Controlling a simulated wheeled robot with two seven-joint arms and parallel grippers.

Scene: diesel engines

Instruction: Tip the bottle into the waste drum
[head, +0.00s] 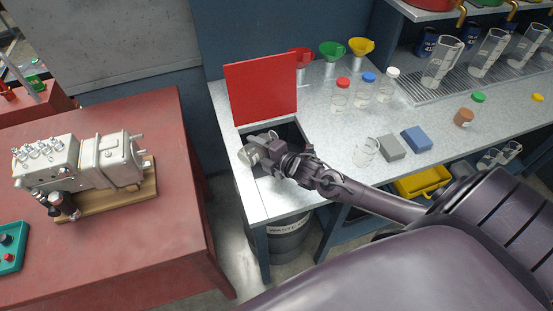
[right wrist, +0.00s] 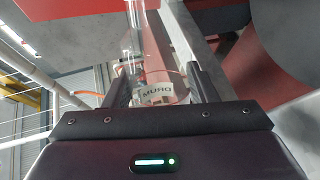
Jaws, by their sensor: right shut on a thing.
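My right gripper (head: 256,152) is over the square opening in the bench (head: 290,132), below the raised red lid (head: 262,88). In the right wrist view it (right wrist: 157,88) is shut on a clear bottle (right wrist: 137,40) between its two fingers. The bottle looks uncapped, with its narrower part at the top of that picture; white lettering shows at its lower part. In the head view the gripper mostly hides the bottle, so its tilt cannot be told. The grey waste drum (head: 287,236) stands under the bench, with a lettered label. My left gripper is not in view.
Capped bottles (head: 367,86) and coloured funnels (head: 332,51) stand at the back of the bench. A clear beaker (head: 366,152), a grey block (head: 391,148) and a blue block (head: 416,139) sit right of my arm.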

